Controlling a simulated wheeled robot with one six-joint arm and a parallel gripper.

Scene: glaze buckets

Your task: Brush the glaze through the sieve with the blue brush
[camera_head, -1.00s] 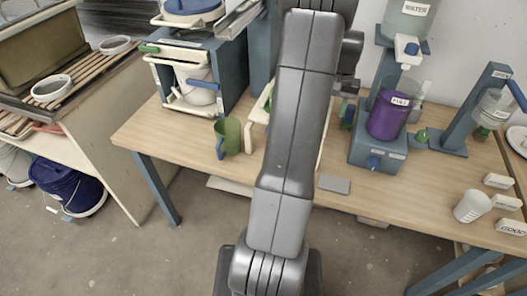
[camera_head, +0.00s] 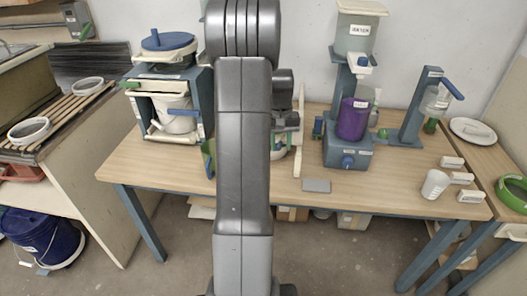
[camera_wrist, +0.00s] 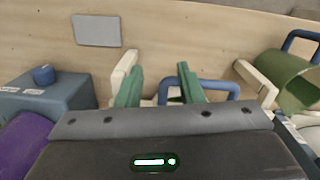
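My gripper (camera_wrist: 159,88) shows in the wrist view with two green fingers apart and nothing clearly held between them. A blue U-shaped handle (camera_wrist: 232,86) lies just beyond the fingers, between two cream bars (camera_wrist: 256,84). I cannot tell whether it belongs to the blue brush. A white bucket (camera_head: 176,122) with a blue handle sits in a blue stand (camera_head: 207,92) at the left, below a blue-lidded container (camera_head: 168,42).
A purple container (camera_head: 353,118) sits on a blue base (camera_head: 347,152). A grey plate (camera_head: 316,185) lies near the front edge. A white cup (camera_head: 434,184) and labelled blocks (camera_head: 461,178) stand at the right.

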